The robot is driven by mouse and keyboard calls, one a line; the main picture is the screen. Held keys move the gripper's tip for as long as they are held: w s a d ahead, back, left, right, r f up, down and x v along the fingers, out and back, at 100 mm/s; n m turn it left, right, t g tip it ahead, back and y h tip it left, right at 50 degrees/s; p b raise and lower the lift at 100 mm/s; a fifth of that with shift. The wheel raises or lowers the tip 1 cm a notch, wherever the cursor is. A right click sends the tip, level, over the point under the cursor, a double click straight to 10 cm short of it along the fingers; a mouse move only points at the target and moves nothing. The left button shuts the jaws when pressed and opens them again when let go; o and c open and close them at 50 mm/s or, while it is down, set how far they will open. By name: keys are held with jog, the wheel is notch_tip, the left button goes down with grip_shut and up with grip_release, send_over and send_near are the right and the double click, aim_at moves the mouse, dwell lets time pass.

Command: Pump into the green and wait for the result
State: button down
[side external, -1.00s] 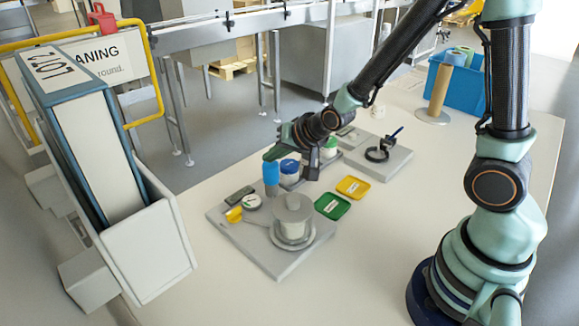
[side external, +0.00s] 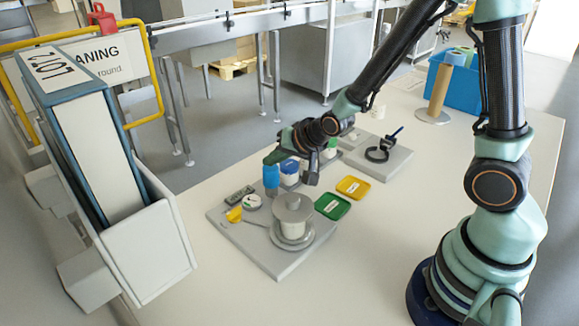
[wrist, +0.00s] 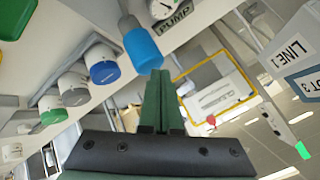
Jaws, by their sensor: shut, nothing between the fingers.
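My gripper (side external: 270,158) is shut and empty, pointing down just above a blue cylinder (side external: 271,180) on the grey plate; I cannot tell whether they touch. The wrist view shows the shut fingers (wrist: 160,82) close to the blue cylinder (wrist: 143,48). A round dial (side external: 252,202) and a label (side external: 239,194) stand beside it; the wrist view reads the label (wrist: 175,18) as PUMP. A flat green tray (side external: 332,207) lies right of the plate. A green-topped container (side external: 330,148) stands farther back, partly hidden by my arm; its green top also shows in the wrist view (wrist: 53,116).
A grey lidded pot (side external: 292,222) stands on the plate, near a small yellow piece (side external: 235,214). A blue-lidded jar (side external: 289,173) is close behind my gripper. A yellow tray (side external: 354,187) lies behind the green one.

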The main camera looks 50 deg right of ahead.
jog(key=shift+f, duration=0.35)
jog(key=shift+r, duration=0.1)
dwell(0.3)
jog(key=shift+r, duration=1.55)
notch_tip(320, 180, up, 6)
dwell(2.6)
send_over(274, 170)
jog(key=shift+f, duration=3.05)
jog(key=shift+w, duration=0.1)
